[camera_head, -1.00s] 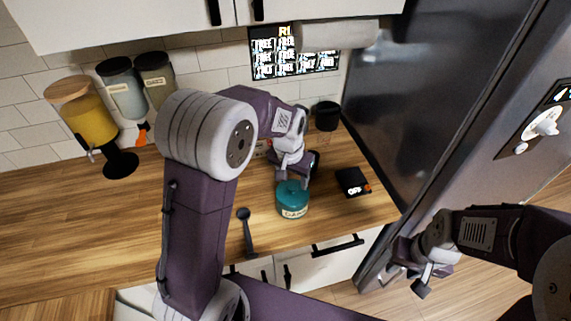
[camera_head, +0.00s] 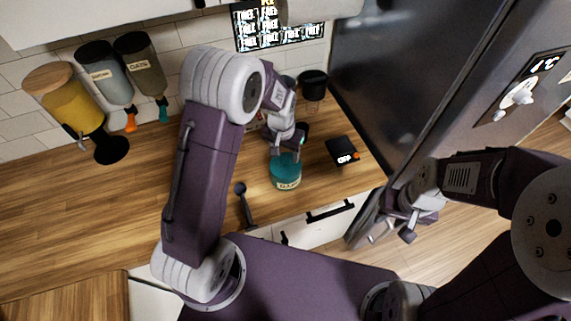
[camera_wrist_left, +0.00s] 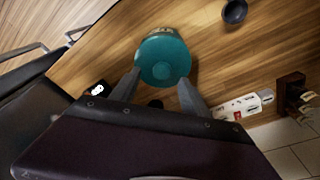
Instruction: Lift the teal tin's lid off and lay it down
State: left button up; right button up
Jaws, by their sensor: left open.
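The teal tin (camera_head: 286,179) stands upright on the wooden counter, its pale label facing the front edge. Its teal lid (camera_wrist_left: 163,58) is on top and fills the space just ahead of my left fingers in the left wrist view. My left gripper (camera_head: 284,150) is open above the back of the tin; in the left wrist view the fingertips (camera_wrist_left: 160,82) lie to either side of the lid's near part. Whether they touch it I cannot tell. My right gripper (camera_head: 393,236) hangs in front of the fridge, away from the tin; its opening is unclear.
A black box with a white display (camera_head: 341,151) stands right of the tin, a dark scoop (camera_head: 241,190) left of it. A black cup (camera_head: 313,84) is behind. Dispensers (camera_head: 66,98) line the left wall. Counter is bare at left (camera_head: 60,210).

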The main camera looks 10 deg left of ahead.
aim_at(285, 160)
pick_arm(q)
jog(key=f, duration=0.2)
jog(key=f+p, duration=0.1)
jog(key=shift+w+a+f, duration=0.1)
jog(key=shift+w+f, duration=0.15)
jog(key=shift+f, duration=0.1)
jog(key=shift+w+a+f, duration=0.2)
jog(key=shift+s+d+r, duration=0.1)
jog(key=shift+s+d, duration=0.05)
jog(key=shift+d, duration=0.05)
grip_shut()
jog(key=shift+a, duration=0.1)
